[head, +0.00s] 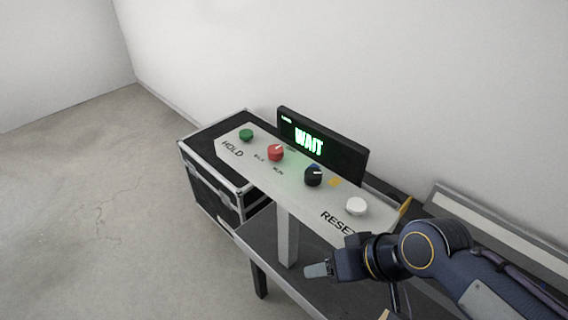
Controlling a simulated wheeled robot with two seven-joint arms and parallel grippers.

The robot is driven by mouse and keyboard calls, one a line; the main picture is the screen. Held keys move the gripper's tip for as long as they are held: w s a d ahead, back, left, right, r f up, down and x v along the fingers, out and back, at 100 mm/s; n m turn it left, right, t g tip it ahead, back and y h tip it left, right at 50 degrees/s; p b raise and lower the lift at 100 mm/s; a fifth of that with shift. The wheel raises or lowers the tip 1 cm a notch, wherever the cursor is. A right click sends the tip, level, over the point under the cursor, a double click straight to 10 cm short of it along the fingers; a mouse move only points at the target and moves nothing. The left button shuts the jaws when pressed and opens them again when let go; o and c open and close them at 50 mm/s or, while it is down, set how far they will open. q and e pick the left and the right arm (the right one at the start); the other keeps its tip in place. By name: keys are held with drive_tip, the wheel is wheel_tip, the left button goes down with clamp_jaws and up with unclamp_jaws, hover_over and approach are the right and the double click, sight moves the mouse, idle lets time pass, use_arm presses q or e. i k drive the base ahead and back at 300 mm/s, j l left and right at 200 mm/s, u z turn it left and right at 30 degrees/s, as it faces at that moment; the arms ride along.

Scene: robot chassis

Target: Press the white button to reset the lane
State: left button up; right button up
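The white button (356,206) stands on the right part of a pale control panel (262,166), just above the printed word RESET. A dark arm comes in from the right, so I take it as my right arm. Its gripper (320,270) is below and left of the white button in the picture, in front of the panel's near edge and apart from the button. Its fingers point left; I cannot tell whether they are open or shut. My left gripper is not in view.
The panel also carries a green button (246,134), a red knob (276,152) and a black knob (313,176). A display (322,146) behind them reads WAIT in green. A black case (213,190) stands at the left. Open floor (90,210) lies further left.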

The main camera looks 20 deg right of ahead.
sight(356, 205)
drive_tip(key=k+l+z, duration=0.1)
drive_tip(key=z, duration=1.15)
drive_tip(key=k+l, duration=0.05)
drive_tip(key=l, duration=0.05)
